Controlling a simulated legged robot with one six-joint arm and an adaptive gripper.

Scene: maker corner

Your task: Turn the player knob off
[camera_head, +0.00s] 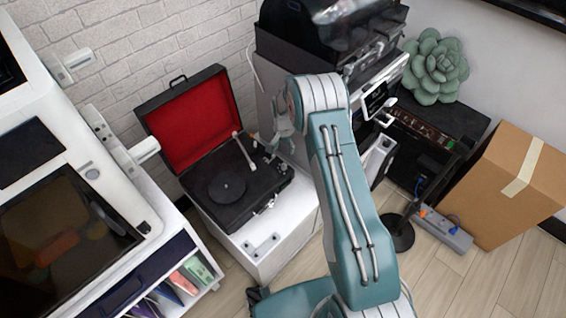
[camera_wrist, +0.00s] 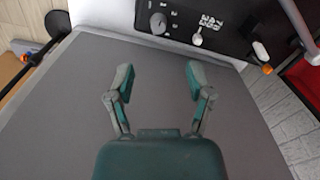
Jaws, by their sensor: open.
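The record player (camera_head: 207,203) is an open black case with a red-lined lid (camera_head: 195,125), standing on a white cabinet. In the wrist view, its black control panel (camera_wrist: 180,45) shows at the top edge with a round dark knob (camera_wrist: 158,22) and small silver parts beside it. The knob's exact setting is too small to read. My gripper (camera_wrist: 160,78) is open and empty, its fingers apart over a grey surface, with the knob beyond the fingertips and not touched. In the head view, my gripper (camera_head: 283,135) hangs by the player's right back corner.
A grey-white box rises behind my gripper, with a black machine (camera_head: 320,40) above. A white shelf unit (camera_head: 165,225) is at left. A cardboard box (camera_head: 505,190) and power strip (camera_head: 445,230) lie at right.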

